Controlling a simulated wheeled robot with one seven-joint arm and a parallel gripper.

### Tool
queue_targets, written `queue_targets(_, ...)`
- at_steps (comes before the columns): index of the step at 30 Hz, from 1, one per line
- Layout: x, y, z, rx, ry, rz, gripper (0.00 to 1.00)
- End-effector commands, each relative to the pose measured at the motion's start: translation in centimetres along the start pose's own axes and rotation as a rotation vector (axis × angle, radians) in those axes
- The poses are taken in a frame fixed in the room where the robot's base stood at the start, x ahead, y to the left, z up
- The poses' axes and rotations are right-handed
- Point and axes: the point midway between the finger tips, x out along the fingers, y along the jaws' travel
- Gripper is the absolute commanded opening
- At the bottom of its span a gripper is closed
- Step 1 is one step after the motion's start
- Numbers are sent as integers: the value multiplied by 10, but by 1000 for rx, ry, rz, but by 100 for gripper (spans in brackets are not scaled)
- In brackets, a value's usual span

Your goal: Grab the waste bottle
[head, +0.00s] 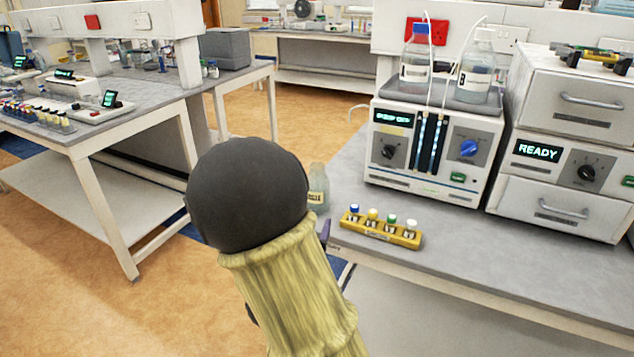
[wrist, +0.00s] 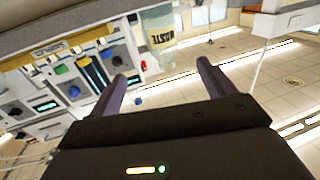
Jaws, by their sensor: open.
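The waste bottle (head: 318,190) is a clear, pale greenish bottle with a cream label. It stands at the left edge of the grey bench, partly hidden behind my arm in the head view. In the wrist view the bottle (wrist: 160,35) appears upside down, beyond and between my fingertips, with part of "WASTE" readable. My gripper (wrist: 162,72) is open, with two purple-grey fingers and nothing between them. The fingers look apart from the bottle. In the head view my arm hides most of the gripper; only a small purple part shows beside the bench edge.
A yellow rack (head: 365,229) of small capped vials lies right of the bottle, near the bench's front edge. Behind it stands a white pump unit (head: 400,165) with two bottles and tubes on top. A drawer unit (head: 520,190) reading READY stands right. Bench surface (head: 480,235) in front is clear.

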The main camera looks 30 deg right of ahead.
Motion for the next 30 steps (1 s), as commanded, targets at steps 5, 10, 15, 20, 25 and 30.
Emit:
queue_targets(5,13,2,-4,-2,-3,1,82)
queue_targets(10,38,2,0,2,-2,2,82)
queue_targets(15,68,1,0,2,-2,1,82)
queue_targets(20,92,1,0,1,-2,0,82)
queue_targets(25,100,1,1,1,-4,-1,82)
queue_targets(30,100,1,1,1,-3,-2,82)
